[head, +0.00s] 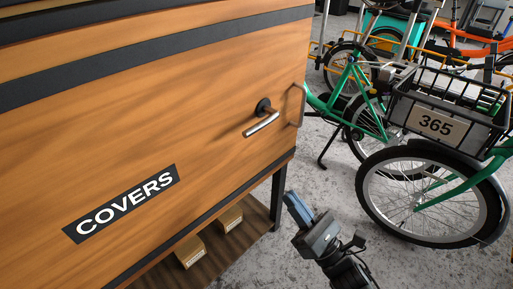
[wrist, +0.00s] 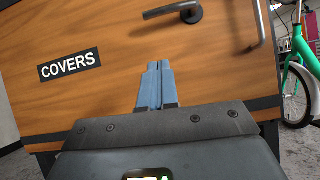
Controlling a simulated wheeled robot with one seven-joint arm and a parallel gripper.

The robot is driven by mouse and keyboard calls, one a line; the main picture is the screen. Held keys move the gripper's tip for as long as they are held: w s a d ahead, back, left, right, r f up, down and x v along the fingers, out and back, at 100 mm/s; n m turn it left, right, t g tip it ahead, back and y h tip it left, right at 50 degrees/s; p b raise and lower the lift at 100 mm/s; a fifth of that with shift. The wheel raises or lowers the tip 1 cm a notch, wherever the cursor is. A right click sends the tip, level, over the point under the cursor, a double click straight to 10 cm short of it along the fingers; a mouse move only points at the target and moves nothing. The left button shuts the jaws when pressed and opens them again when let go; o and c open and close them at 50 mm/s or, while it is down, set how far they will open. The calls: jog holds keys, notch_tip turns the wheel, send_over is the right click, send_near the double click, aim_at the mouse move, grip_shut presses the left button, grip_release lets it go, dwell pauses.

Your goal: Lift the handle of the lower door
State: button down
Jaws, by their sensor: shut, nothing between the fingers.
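The lower door (head: 200,110) is an orange-brown wooden panel with a black "COVERS" label (head: 122,203). Its lever handle (head: 262,122) is dark at the pivot, with a silver lever pointing down to the left in the head view. In the wrist view the handle (wrist: 178,11) is at the top, with its lever reaching left. My gripper (head: 294,203) is below and right of the handle in the head view, apart from it. In the wrist view the blue fingers (wrist: 157,68) are together and empty, pointing up toward the door below the handle.
A curved pull bar (head: 298,105) is near the door's right edge. Small cardboard boxes (head: 190,250) lie on a low shelf under the cabinet. A green bike (head: 430,190) with a black basket marked 365 (head: 436,123) stands at the right. Grey floor is open between cabinet and bike.

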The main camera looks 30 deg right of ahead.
jog(key=shift+w+f+n, duration=0.1)
jog(key=shift+w+n, duration=0.4)
jog(key=shift+w, duration=0.05)
jog(key=s+r+p+x, duration=0.1)
jog(key=r+p+x, duration=0.1)
jog(key=x, duration=1)
jog(key=shift+r, duration=0.45)
